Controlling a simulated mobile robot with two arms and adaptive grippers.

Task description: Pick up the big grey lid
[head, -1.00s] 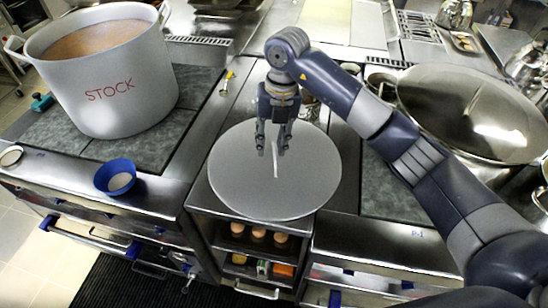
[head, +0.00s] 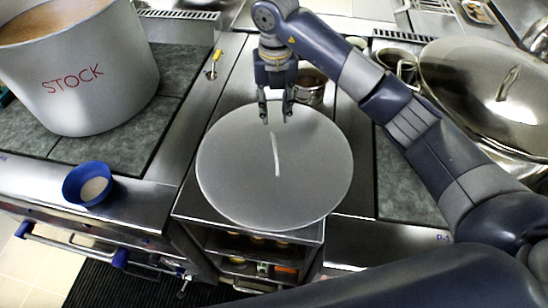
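The big grey lid (head: 232,185) is a flat round disc with a thin pale handle (head: 276,155) across its middle. It lies over the narrow steel counter between the two dark cooktops. My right gripper (head: 275,114) points down over the lid's far edge, behind the handle and apart from it. Its two fingers are spread with nothing between them. I cannot tell how high the fingertips are above the lid. My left gripper is not in view.
The large STOCK pot (head: 95,85) stands on the left cooktop. A blue bowl (head: 88,184) sits at the left front edge. A small metal pot (head: 310,86) is just behind the lid. A big pan with a shiny domed lid (head: 480,80) stands at right.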

